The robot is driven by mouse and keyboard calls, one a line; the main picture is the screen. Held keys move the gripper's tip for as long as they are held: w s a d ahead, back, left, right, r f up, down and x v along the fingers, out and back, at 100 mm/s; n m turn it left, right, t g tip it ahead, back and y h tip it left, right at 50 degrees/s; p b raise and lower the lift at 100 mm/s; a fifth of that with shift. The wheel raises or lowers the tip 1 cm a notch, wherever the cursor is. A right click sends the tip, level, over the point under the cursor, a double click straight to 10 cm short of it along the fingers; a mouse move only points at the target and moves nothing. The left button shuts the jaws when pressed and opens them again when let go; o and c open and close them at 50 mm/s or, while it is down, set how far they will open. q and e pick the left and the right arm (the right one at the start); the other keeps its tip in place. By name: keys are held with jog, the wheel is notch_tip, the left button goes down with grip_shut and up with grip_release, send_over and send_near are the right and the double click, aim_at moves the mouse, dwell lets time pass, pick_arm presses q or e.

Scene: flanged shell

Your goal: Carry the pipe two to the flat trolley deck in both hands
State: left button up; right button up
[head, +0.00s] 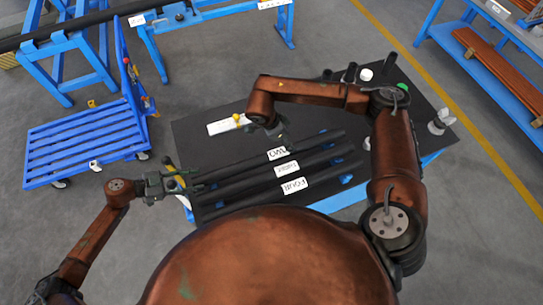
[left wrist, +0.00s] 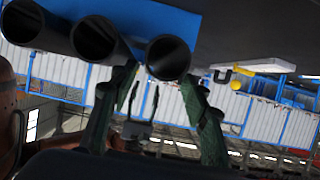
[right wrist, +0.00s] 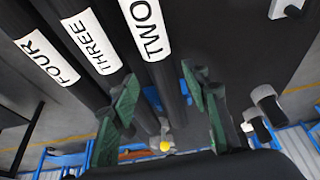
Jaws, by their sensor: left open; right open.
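Pipe two (head: 318,141), dark with a white TWO label, lies on the black table, farthest back of three parallel pipes. My left gripper (head: 174,183) is open at the pipes' left end. In the left wrist view the open end of pipe two (left wrist: 168,57) shows between the tips of its spread fingers. My right gripper (head: 275,133) is open above the table near the TWO label. In the right wrist view its fingers are spread on either side of pipe two (right wrist: 148,45), contact unclear. The blue slatted trolley deck (head: 85,146) stands on the floor at left.
Pipe three (right wrist: 88,38) and pipe four (right wrist: 45,58) lie close beside pipe two. A white plate (head: 222,127) with a yellow item lies behind them. Small parts stand at the table's (head: 205,150) back right. Blue racks stand behind; floor separates table and trolley.

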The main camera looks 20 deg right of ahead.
aim_at(213, 176)
pick_arm(q)
jog(key=x, duration=0.7)
jog(key=shift+d, duration=0.3)
pick_arm(e)
jog(key=x, duration=0.7)
jog(key=shift+f, duration=0.25)
pick_arm(q)
grip_shut()
pick_arm(e)
grip_shut()
